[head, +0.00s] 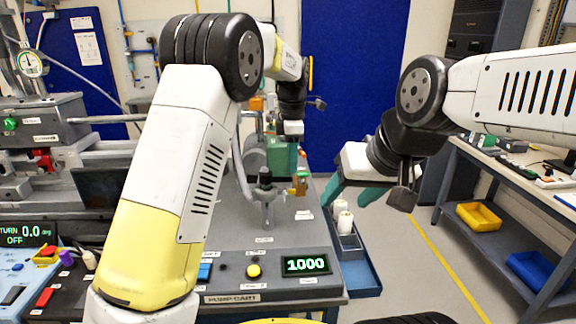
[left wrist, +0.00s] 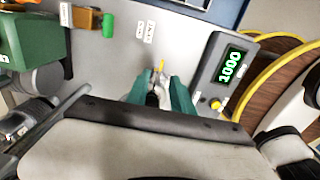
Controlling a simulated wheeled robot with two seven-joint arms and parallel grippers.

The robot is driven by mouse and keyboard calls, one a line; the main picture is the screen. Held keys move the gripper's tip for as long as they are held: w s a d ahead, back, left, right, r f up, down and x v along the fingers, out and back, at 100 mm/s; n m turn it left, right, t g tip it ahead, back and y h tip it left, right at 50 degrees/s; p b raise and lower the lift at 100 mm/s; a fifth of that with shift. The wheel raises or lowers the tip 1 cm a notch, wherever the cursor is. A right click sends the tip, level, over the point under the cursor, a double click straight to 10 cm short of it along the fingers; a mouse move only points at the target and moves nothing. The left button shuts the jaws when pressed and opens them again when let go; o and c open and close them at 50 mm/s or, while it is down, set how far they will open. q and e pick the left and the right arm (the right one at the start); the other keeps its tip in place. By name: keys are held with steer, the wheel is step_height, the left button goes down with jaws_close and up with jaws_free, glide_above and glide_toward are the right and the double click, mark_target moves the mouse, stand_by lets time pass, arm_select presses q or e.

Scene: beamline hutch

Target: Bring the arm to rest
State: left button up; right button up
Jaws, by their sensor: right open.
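My left arm rises at the left of the head view and bends over the pump cart (head: 225,262), with its wrist high above the cart's far part. My left gripper (head: 293,138) points down there, and its fingers are hard to make out. In the left wrist view my left gripper (left wrist: 158,84) shows two teal fingers spread apart. A dark part and a thin yellow piece (left wrist: 160,65) show in line with the gap; I cannot tell their depth. My right gripper (head: 346,198) is open and empty, its teal fingers pointing down right of the cart.
A grey post with a black knob (head: 265,178), an orange-green valve (head: 300,183) and a green box (head: 282,158) stand on the cart. A display (head: 306,265) reads 1000. White cylinders (head: 342,220) stand beside the cart. A bench (head: 500,185) is at right; floor between is clear.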

arm_select(q)
steer(key=s+a+r+m+t+h, duration=0.3)
steer(key=s+a+r+m, duration=0.65)
steer(key=s+a, duration=0.45)
steer(key=s+a+f+m+t, duration=0.1)
steer(key=s+a+m, duration=0.2)
steer(key=s, duration=0.4)
steer(key=s+a+f+m+t, duration=0.1)
steer(key=s+a+m+t, duration=0.1)
steer(key=s+a+m, duration=0.2)
steer(key=s+m, duration=0.2)
steer(key=s, duration=0.2)
steer(key=shift+s+f+y, duration=0.2)
steer(key=shift+s+y, duration=0.1)
steer(key=shift+y, duration=0.1)
stand_by(0.6)
